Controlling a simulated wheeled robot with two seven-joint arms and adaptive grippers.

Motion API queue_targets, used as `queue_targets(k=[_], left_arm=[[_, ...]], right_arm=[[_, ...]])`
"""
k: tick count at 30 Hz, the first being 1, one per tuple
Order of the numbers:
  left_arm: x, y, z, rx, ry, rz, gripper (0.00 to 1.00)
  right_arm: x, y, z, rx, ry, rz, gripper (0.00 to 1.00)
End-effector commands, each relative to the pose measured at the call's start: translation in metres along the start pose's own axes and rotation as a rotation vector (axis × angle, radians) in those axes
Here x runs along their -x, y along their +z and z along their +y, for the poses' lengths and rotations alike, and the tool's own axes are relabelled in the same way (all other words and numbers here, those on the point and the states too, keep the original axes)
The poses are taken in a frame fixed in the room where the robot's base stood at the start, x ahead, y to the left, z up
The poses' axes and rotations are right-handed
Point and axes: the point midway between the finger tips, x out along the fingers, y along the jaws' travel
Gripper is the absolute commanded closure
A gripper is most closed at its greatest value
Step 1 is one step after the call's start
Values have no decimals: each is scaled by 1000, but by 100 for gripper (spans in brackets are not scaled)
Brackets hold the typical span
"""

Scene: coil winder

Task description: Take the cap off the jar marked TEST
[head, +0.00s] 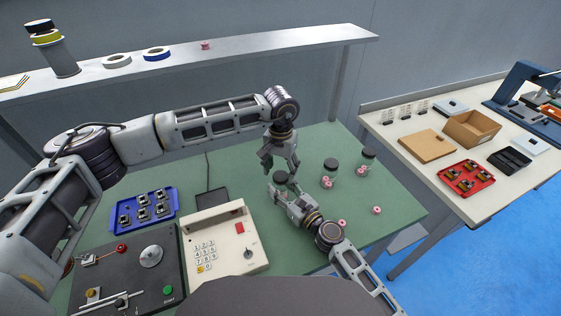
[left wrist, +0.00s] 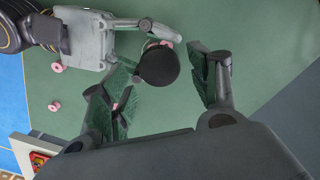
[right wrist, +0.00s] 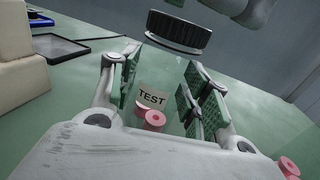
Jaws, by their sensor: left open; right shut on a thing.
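My left gripper (head: 280,168) is open above the jar, pointing down. In the left wrist view the cap lies between its spread fingers (left wrist: 158,82), with gaps showing.
Two other black-capped jars (head: 329,172) (head: 367,160) stand to the right on the green table (head: 400,208). Loose pink spools (head: 377,210) lie near them. A beige keypad unit (head: 222,238) and a blue tray (head: 168,221) are left. A shelf (head: 235,49) runs behind.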

Motion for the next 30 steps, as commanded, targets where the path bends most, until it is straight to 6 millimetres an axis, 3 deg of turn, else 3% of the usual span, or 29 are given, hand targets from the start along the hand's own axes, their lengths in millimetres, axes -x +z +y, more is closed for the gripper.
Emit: queue_targets(k=[6,18,28,30], left_arm=[[-16,0,0,0,0,0,39],[-19,0,0,-1,0,0,40],[-19,0,0,0,0,0,83],[-19,0,0,0,-1,0,87]], right_arm=[[0,0,0,0,0,0,100],[0,0,0,0,0,0,100],[0,0,0,0,0,0,100],[0,0,0,0,0,0,100]])
